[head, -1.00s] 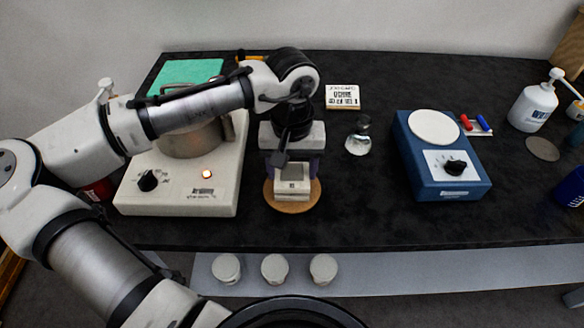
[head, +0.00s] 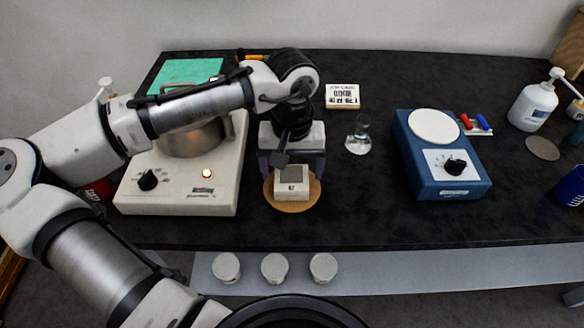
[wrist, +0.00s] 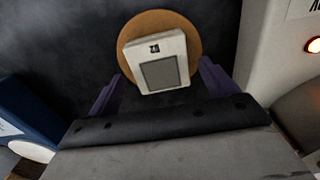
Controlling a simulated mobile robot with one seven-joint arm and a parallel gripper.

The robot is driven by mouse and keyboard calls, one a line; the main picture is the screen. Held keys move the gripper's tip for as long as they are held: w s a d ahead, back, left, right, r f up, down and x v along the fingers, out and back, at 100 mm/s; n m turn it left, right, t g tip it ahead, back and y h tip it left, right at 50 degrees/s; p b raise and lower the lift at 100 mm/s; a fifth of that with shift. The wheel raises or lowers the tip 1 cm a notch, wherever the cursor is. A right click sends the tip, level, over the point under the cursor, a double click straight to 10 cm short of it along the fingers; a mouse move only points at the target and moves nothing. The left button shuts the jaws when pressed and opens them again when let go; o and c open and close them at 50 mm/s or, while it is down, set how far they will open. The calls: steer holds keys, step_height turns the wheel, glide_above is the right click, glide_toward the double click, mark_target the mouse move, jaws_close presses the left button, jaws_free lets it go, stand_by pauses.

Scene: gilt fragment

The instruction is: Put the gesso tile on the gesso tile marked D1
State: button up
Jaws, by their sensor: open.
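A pale gesso tile (head: 292,184) with a grey square on top and a small dark mark lies on a round cork disc (head: 293,206). The tile (wrist: 157,62) and disc (wrist: 194,34) also show in the wrist view, the tile slightly turned. The mark is too small to read surely, and I cannot tell whether one tile or two stacked are there. My gripper (head: 293,170) is open above the tile. In the wrist view its purple fingers (wrist: 160,82) stand on either side of the tile's near end, with gaps.
A hotplate (head: 180,190) with a metal pot and lit lamp stands left. A white block with black print (head: 342,96), a glass flask (head: 358,136) and a blue device (head: 441,160) stand right. Three pale round pieces (head: 275,268) lie below the front edge. Black bench between is clear.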

mark_target(292, 176)
step_height(292, 176, up, 12)
steer(key=shift+f, duration=0.2)
